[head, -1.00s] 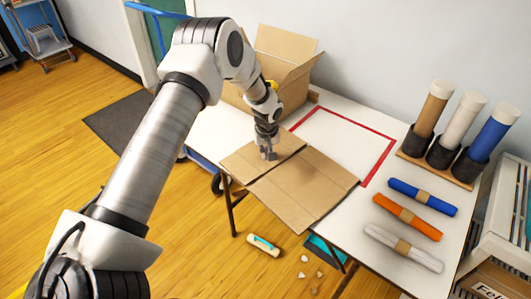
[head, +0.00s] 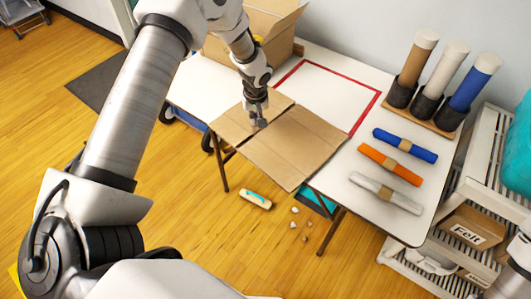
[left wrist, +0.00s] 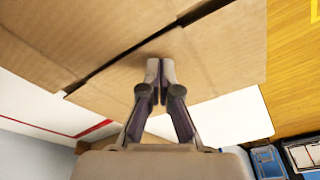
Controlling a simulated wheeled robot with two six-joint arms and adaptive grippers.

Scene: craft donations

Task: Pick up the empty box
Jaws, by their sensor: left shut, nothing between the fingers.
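An open brown cardboard box (head: 285,45) stands at the table's back left, its top cut off by the frame and my left arm in front of part of it. A flat piece of brown cardboard (head: 290,150), two panels with a dark seam, lies on the table and juts past its front edge. My left gripper (head: 261,123) points down at the smaller, left panel. Its fingers are shut and empty, at or just above the cardboard; I cannot tell if they touch. The left wrist view shows the closed fingertips (left wrist: 160,66) beside the seam. My right gripper is out of view.
A red taped outline (head: 366,112) marks a clear area behind the cardboard. Blue, orange and white rolls (head: 389,167) lie at the right, with upright tubes (head: 412,62) behind. A shelf unit with a "Felt" box (head: 474,232) stands right. A small item (head: 256,199) lies on the floor.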

